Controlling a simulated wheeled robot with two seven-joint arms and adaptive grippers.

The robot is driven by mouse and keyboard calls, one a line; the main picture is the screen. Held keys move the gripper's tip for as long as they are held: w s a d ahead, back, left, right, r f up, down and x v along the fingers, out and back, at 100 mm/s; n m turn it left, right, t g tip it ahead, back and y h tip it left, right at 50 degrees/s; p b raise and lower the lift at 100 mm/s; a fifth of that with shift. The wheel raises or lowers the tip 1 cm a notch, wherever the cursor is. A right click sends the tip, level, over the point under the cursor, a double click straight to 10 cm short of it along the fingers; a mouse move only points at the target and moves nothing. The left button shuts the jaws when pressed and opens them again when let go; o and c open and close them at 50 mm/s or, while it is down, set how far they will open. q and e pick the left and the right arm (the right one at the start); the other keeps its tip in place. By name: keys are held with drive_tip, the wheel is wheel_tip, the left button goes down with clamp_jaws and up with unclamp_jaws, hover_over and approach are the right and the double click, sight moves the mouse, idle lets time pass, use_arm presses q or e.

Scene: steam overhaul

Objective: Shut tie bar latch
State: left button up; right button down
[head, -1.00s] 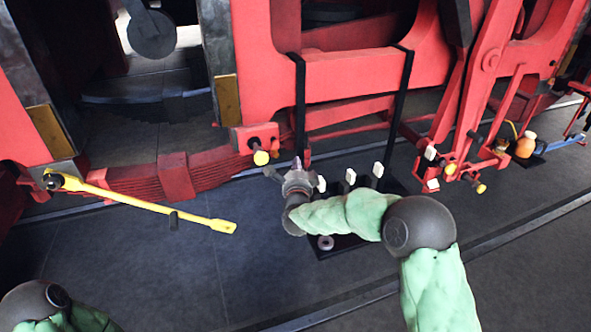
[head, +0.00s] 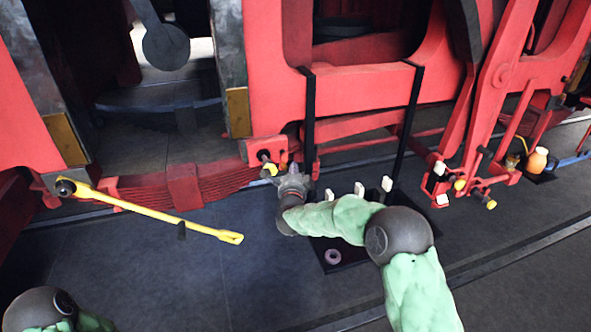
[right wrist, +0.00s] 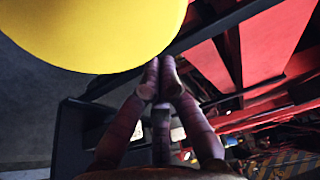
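I cannot tell for sure which part is the tie bar latch. A red block (head: 264,151) with a yellow-tipped knob (head: 269,170) sits on the red frame, at the right end of the leaf spring. My right gripper (head: 291,170) is just right of this knob in the head view, fingers pointing up. In the right wrist view a large yellow round end (right wrist: 95,30) fills the upper left, close to the camera. The right fingertips (right wrist: 160,65) are together, with nothing visible between them. Contact with the knob cannot be told. My left gripper is out of view.
A long yellow bar (head: 160,212) slants from a pivot at the left. A black stand (head: 345,252) with white-tipped posts and a ring (head: 332,257) is under my right forearm. More yellow-tipped knobs (head: 460,185) and an orange jar (head: 537,160) are at the right.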

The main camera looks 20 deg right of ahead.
drive_tip(key=shift+a+f+m+b, duration=0.1)
drive_tip(key=shift+m+b, duration=0.2)
drive_tip(key=shift+b, duration=0.1)
drive_tip(key=shift+a+f+m+g+b, duration=0.15)
drive_tip(key=shift+m+g+b, duration=0.25)
drive_tip(key=shift+m+b, duration=0.45)
drive_tip(key=shift+a+r+m+g+y+b, duration=0.2)
drive_tip(key=shift+a+m+g+y+b, duration=0.3)
drive_tip(key=shift+m+y+b, duration=1.1)
drive_tip(key=shift+a+r+m+g+y+b, duration=0.15)
drive_tip(key=shift+a+m+y+b, duration=0.45)
drive_tip(key=shift+m, duration=1.95)
drive_tip(key=shift+a+r+m+g+y+b, duration=0.3)
drive_tip(key=shift+a+m+y+b, duration=0.5)
drive_tip(key=shift+m+b, duration=0.9)
drive_tip(key=shift+m+y+p, duration=0.3)
drive_tip(key=shift+m+p, duration=0.1)
drive_tip(key=shift+m, duration=0.1)
